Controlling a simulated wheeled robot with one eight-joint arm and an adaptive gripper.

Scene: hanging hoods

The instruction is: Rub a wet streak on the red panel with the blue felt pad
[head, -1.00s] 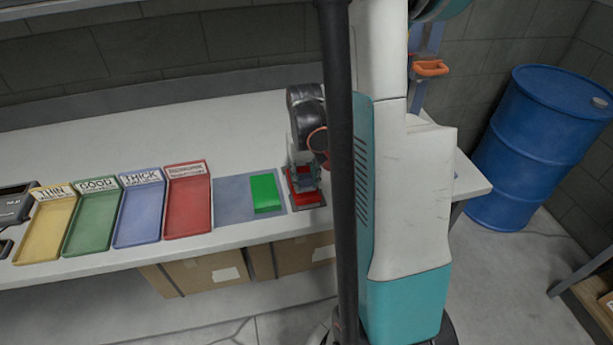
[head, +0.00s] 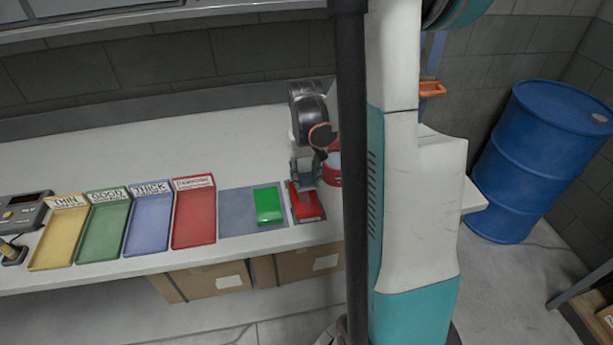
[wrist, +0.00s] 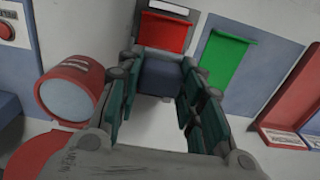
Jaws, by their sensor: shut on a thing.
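The red panel (head: 309,205) lies on the bench, to the right of the green panel (head: 268,204). In the wrist view the red panel (wrist: 164,33) is just beyond my fingertips. My gripper (head: 306,176) is at the far end of the red panel, above the bench. In the wrist view my gripper (wrist: 160,85) is shut on the dark blue felt pad (wrist: 160,76), which sits between the fingers. The pad's underside is hidden, so I cannot tell whether it touches the panel. I cannot make out a wet streak.
A round red container (wrist: 72,92) stands close beside my gripper; it shows partly behind the dark pole in the head view (head: 333,165). Yellow, green, blue and red labelled trays (head: 194,222) line the bench to the left. The bench behind them is clear. A blue drum (head: 540,160) stands right.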

